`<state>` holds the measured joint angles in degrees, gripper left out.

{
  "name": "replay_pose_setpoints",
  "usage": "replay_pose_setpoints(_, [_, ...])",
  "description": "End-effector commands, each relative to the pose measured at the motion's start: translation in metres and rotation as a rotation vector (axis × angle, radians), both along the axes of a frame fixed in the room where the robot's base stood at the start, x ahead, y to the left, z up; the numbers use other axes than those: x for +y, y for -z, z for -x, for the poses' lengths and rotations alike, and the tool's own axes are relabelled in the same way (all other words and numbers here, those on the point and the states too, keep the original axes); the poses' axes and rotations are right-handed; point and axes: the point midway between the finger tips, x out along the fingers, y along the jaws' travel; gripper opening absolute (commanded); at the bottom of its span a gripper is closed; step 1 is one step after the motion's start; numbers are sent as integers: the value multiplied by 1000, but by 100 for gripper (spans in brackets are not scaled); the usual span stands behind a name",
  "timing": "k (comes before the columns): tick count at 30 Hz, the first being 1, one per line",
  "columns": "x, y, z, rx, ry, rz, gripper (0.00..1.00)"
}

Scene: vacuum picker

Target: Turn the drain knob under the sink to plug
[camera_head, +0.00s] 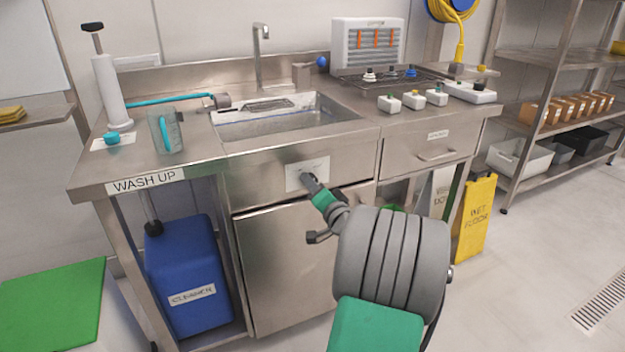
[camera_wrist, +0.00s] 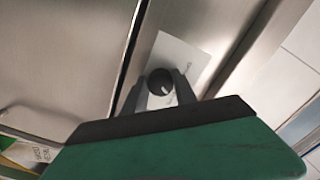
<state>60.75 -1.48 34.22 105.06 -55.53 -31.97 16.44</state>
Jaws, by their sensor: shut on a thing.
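The drain knob (camera_wrist: 160,82) is a dark round knob with a small pale mark, on a white label plate (camera_head: 307,173) on the steel front panel below the sink (camera_head: 290,117). My gripper (camera_wrist: 158,90) reaches this knob, with one dark finger on each side of it, and is shut on it. In the head view my gripper (camera_head: 310,182) covers the knob, so only part of the plate shows around it. What is printed on the plate is too small to read.
A cabinet door (camera_head: 285,265) lies below the panel. A drawer (camera_head: 425,150) is to the right. A blue cleaner canister (camera_head: 187,275) stands in the open bay at left, and a yellow wet-floor sign (camera_head: 476,220) stands on the floor at right.

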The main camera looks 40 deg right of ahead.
Motion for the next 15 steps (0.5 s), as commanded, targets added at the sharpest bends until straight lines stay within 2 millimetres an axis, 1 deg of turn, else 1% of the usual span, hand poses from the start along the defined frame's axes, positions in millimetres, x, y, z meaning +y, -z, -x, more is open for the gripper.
replay_pose_setpoints(6, [0, -2, 0, -33, 0, -121, 0])
replay_pose_setpoints(15, [1, 0, 0, -55, 0, -192, 0])
